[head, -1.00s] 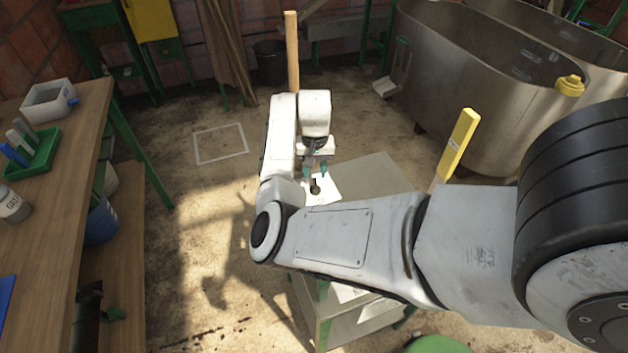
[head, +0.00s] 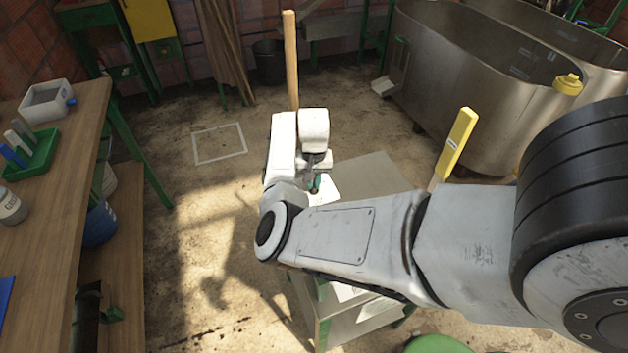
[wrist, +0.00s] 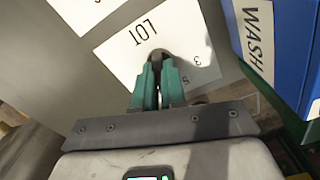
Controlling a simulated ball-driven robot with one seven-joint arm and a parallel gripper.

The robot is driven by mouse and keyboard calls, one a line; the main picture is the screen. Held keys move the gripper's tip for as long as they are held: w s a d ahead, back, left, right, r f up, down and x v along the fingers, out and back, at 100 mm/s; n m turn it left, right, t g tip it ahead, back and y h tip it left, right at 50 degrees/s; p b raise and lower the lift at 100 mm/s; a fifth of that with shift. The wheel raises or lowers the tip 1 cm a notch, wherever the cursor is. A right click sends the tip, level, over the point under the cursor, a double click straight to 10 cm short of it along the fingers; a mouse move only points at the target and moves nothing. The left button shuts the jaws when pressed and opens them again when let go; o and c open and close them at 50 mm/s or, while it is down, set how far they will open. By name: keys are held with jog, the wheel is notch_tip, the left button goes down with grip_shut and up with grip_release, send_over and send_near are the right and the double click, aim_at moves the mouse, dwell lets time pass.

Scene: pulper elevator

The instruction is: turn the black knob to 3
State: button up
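The black knob (wrist: 159,54) sits on a white card in the wrist view, just below the letters LOT. The white card (wrist: 128,56) also shows the numerals 3 and 5, upside down, to the right of the fingers. My gripper (wrist: 159,66) has teal fingers close together with the knob between their tips. In the head view my gripper (head: 315,185) points down at the card (head: 327,190) on top of a grey cabinet (head: 375,172). The fingers and shadow hide most of the knob, and I cannot read its pointer.
A blue thing with a WASH label (wrist: 258,30) stands close to the right in the wrist view. In the head view a yellow-topped post (head: 456,143) stands beside the cabinet. A wooden bench (head: 60,190) is at left and steel tubs (head: 480,80) are at back right.

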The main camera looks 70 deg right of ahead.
grip_shut()
jog(key=shift+r+n+p, duration=0.1)
jog(key=shift+n+p, duration=0.3)
jog(key=shift+r+n+p, duration=0.1)
jog(key=shift+n+p, duration=0.4)
jog(key=shift+n, duration=0.1)
jog(key=n+p, duration=0.3)
jog(key=n, duration=0.2)
jog(key=n+p, duration=0.1)
jog(key=n, duration=0.3)
jog(key=shift+n, duration=0.4)
jog(key=shift+w+n+p, duration=0.1)
jog(key=shift+n+p, duration=0.6)
jog(key=shift+n, duration=1.3)
